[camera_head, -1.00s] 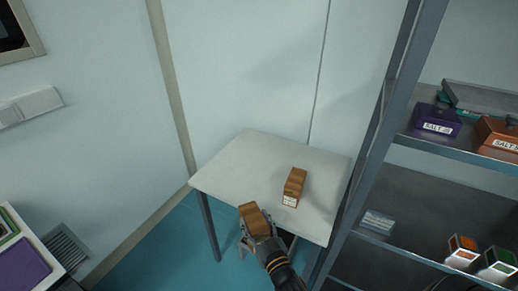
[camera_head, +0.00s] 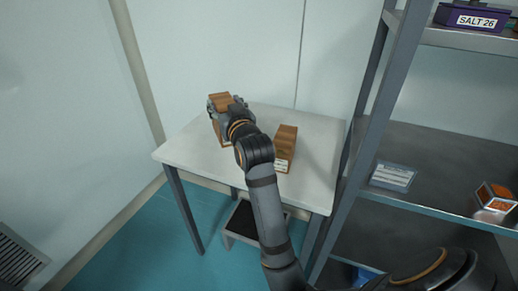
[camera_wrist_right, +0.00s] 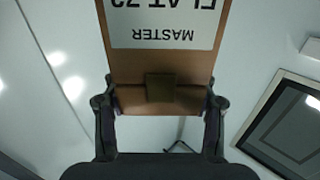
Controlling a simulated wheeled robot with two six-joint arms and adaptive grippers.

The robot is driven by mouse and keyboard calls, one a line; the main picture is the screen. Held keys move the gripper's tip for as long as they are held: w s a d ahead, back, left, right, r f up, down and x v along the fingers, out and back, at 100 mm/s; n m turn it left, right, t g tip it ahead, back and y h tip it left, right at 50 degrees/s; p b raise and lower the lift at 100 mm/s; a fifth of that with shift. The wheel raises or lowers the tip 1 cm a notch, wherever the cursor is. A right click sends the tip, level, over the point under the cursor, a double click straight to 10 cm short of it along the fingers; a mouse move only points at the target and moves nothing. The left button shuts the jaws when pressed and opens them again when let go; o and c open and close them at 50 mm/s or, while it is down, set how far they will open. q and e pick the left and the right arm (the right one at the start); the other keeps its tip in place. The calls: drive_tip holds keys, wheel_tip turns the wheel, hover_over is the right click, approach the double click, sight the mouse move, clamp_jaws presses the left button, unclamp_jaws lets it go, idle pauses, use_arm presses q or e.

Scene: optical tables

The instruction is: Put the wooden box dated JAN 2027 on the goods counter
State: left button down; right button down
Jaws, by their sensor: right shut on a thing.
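A wooden box (camera_head: 220,99) is held in my right gripper (camera_head: 226,107) above the left part of a small white table (camera_head: 200,150). I cannot tell whether its base touches the top. In the right wrist view the box (camera_wrist_right: 125,66) sits between both fingers of the gripper (camera_wrist_right: 160,100). Its white label shows upside down, with MASTER and a second line cut off by the frame; no date is readable. A second wooden box (camera_head: 287,142) stands on the table, right of my arm, its small label unreadable. No JAN 2027 is legible. My left gripper is out of view.
A grey metal shelf rack (camera_head: 367,130) stands close on the right, with a purple SALT 26 box (camera_head: 470,17) on its upper shelf. A low step stool (camera_head: 240,222) is under the table. Walls close off the back. The table's front left is bare.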

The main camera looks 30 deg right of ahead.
drive_tip(key=shift+w+r, duration=0.1)
drive_tip(key=shift+r, duration=0.1)
drive_tip(key=w+f, duration=0.1)
drive_tip(key=w, duration=0.1)
drive_tip(key=w+f, duration=0.1)
drive_tip(key=w, duration=0.2)
drive_tip(key=w+f, duration=0.1)
drive_tip(key=w, duration=0.1)
drive_tip(key=shift+w+d+f, duration=0.2)
drive_tip(key=shift+w+d, duration=0.1)
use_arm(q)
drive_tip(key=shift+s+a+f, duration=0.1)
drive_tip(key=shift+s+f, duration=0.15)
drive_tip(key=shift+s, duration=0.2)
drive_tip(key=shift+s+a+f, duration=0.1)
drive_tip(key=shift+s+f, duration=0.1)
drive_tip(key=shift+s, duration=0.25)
use_arm(e)
drive_tip(key=w+f, duration=0.6)
drive_tip(key=f, duration=0.3)
drive_tip(key=shift+w+d+f, duration=0.15)
drive_tip(key=shift+d+f, duration=0.1)
drive_tip(key=shift+f, duration=0.1)
drive_tip(key=shift+f+b, duration=0.15)
drive_tip(key=shift+b, duration=0.15)
drive_tip(key=shift+c, duration=2.1)
unclamp_jaws()
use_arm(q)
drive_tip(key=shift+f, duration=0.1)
